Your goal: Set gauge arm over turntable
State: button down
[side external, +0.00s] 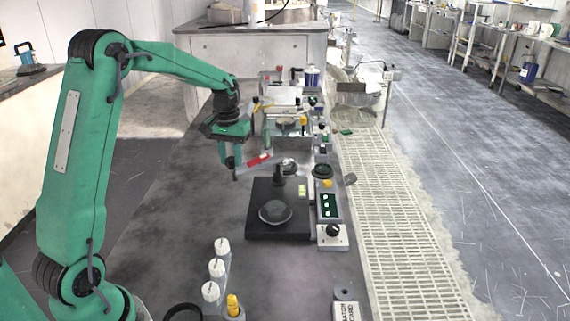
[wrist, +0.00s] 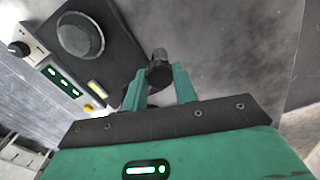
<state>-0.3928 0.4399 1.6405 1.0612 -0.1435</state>
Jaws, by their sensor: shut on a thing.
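The turntable is a round grey disc (side external: 276,212) on a square black base (side external: 252,222); it also shows at the upper left in the wrist view (wrist: 80,35). A slim red and grey bar, apparently the gauge arm (side external: 258,160), lies beyond the disc and to its left, not over it. My gripper (side external: 234,168) is at the bar's left end. In the wrist view, my gripper (wrist: 161,76) is shut on a dark cylindrical knob (wrist: 159,58), apparently the end of the gauge arm. The fingers hide most of the arm there. A dark post (side external: 279,175) stands at the base's far edge.
White-capped bottles (side external: 216,267) and a yellow-topped one (side external: 233,305) stand in front. A second machine (side external: 286,125) is behind. The bench left of the base is clear.

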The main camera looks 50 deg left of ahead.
jog(key=w+d+n, duration=0.4)
jog(key=d+n, duration=0.8)
jog(key=d, duration=0.2)
dwell(0.5)
jog(key=shift+d, duration=0.15)
jog(key=c, duration=1.1)
grip_release()
notch_tip(320, 180, up, 8)
